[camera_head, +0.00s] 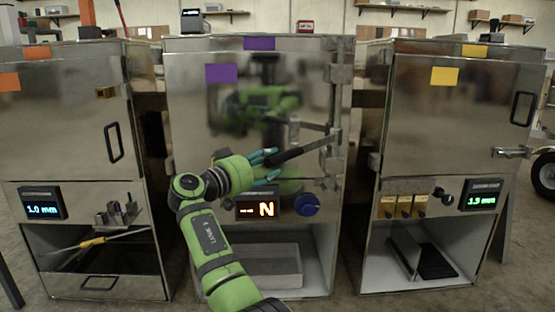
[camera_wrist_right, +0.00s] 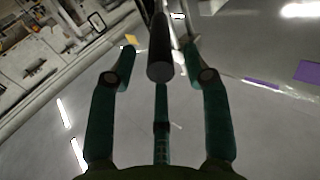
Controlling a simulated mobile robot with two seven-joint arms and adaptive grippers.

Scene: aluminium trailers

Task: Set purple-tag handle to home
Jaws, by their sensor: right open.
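The purple-tag cabinet stands in the middle, with purple tags on its door (camera_head: 221,73) and top edge (camera_head: 259,43). Its black bar handle (camera_head: 305,147) runs from the metal latch at the door's right side down to the left. My right gripper (camera_head: 275,164) is open at the handle's free left end. In the right wrist view, the handle's round end (camera_wrist_right: 160,62) shows between the spread teal fingers of the gripper (camera_wrist_right: 160,62), with space on both sides. Whether any finger touches it is unclear. My left gripper is out of view.
An orange-tag cabinet (camera_head: 62,130) stands left and a yellow-tag cabinet (camera_head: 460,120) right. Below the middle door are a display reading N (camera_head: 266,209), a blue knob (camera_head: 308,204) and an open bay with a grey box (camera_head: 262,265).

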